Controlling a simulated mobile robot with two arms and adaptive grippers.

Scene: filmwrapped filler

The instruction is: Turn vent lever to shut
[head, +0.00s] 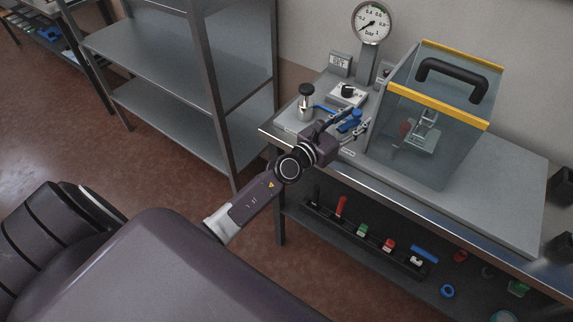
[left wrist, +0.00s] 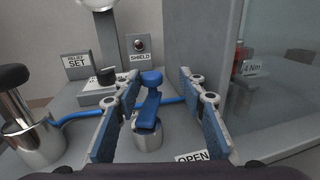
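The blue vent lever (left wrist: 151,100) sits on a short metal cylinder, its arm pointing roughly away from the wrist camera. In the head view the lever (head: 350,124) shows on the bench's left part, partly hidden by my gripper. My left gripper (left wrist: 158,82) is open, with one finger on each side of the lever and a visible gap to each. In the head view my left gripper (head: 357,118) reaches over the bench from the front left. An OPEN label (left wrist: 193,158) lies in front of the lever, partly cut off. No SHUT label is visible. My right gripper is not seen.
A clear box (head: 425,120) with yellow edges and a black handle stands close right of the lever. A black-topped metal cylinder (head: 305,103) stands left, joined by a blue hose. A pressure gauge (head: 371,22) rises behind. A shelf rack (head: 165,70) stands left.

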